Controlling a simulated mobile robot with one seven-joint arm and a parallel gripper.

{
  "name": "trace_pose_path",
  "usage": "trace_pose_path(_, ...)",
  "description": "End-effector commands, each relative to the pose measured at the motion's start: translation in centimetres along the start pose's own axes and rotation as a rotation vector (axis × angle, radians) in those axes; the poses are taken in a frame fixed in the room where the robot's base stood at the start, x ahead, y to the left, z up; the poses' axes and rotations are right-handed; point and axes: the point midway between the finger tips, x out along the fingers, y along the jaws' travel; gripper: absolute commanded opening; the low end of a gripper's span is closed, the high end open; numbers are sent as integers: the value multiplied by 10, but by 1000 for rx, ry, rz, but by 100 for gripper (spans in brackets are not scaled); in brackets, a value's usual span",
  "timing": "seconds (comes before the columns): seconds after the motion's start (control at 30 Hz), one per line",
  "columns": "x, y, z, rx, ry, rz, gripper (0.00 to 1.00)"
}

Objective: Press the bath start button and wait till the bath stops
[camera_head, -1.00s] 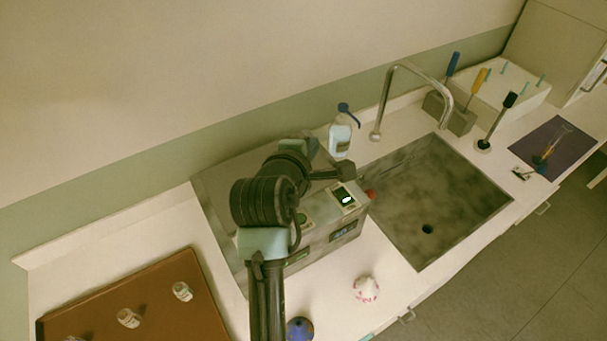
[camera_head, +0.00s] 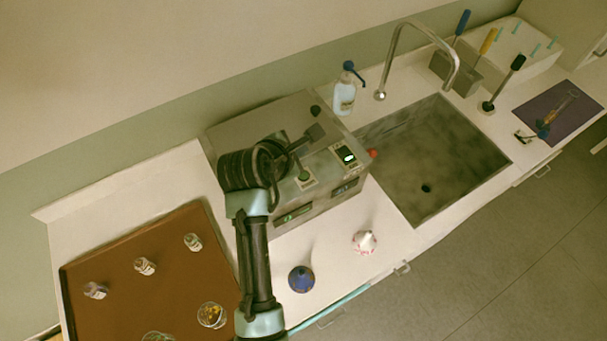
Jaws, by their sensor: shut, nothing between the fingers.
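The bath (camera_head: 225,130) is a grey metal box on the counter, left of the sink. I cannot tell from labels which one is the start button. My gripper (camera_head: 314,133) is shut and empty over the bath top, above and behind these panels and apart from the lit switch. My arm covers the left part of the bath's front.
A brown tray (camera_head: 90,250) with several small bottles lies at the left. A blue cone-shaped flask (camera_head: 301,279) and a white one (camera_head: 364,242) stand before the bath. A wash bottle (camera_head: 345,95), the sink (camera_head: 440,150) and its tall faucet (camera_head: 388,70) are at the right.

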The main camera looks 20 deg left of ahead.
Motion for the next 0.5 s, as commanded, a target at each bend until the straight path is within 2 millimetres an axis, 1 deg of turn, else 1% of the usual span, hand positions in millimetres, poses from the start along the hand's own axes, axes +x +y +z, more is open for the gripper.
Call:
trace_pose_path(0.03,8,-5,-6,0,0,1,0)
trace_pose_path(0.5,46,-33,-34,0,1,-1,0)
